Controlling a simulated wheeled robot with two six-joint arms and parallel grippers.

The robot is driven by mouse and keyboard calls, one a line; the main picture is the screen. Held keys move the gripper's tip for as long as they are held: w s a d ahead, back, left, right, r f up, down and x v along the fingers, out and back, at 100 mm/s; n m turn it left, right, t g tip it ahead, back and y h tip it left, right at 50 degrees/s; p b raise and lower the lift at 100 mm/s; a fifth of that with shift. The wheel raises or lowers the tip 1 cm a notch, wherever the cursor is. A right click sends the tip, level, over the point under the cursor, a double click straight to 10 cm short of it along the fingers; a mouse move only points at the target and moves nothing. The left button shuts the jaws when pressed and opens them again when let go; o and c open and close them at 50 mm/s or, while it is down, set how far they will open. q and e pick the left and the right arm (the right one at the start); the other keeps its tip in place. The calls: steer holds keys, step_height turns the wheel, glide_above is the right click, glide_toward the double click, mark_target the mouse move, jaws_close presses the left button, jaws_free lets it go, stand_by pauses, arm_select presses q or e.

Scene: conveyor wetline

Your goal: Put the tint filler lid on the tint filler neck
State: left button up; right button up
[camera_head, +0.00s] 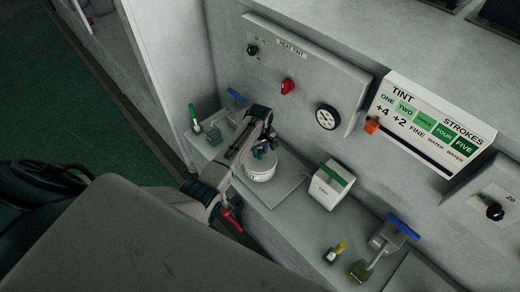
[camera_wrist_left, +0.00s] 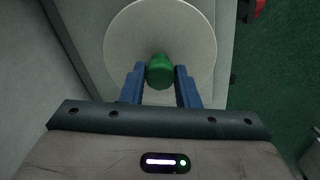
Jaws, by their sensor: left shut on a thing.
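My left gripper (camera_head: 262,148) reaches over a white round pot (camera_head: 260,176) with dark lettering on its side. In the left wrist view its two blue fingers (camera_wrist_left: 160,78) are shut on a green knob (camera_wrist_left: 160,70). The knob stands in the middle of a pale round lid (camera_wrist_left: 160,30). In the head view the lid (camera_head: 262,159) is at the top of the pot, partly hidden by the gripper. I cannot tell whether it rests fully on the neck or sits just above it. My right gripper is not in view.
A white box with a green top (camera_head: 332,186) stands right of the pot. Blue-handled (camera_head: 402,227), yellow (camera_head: 341,248) and green (camera_head: 193,112) fittings line the shelf. A panel with a red knob (camera_head: 288,86) and gauge (camera_head: 327,117) and a tint strokes board (camera_head: 428,127) are behind.

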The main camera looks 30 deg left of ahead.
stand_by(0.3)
arm_select(q)
steer(key=shift+f+b, duration=0.3)
steer(key=shift+f, duration=0.2)
steer(key=o, duration=1)
steer(key=shift+r, duration=0.15)
step_height(320, 180, up, 11)
steer(key=b, duration=0.1)
steer(key=shift+f+b, duration=0.2)
steer(key=shift+b, duration=0.1)
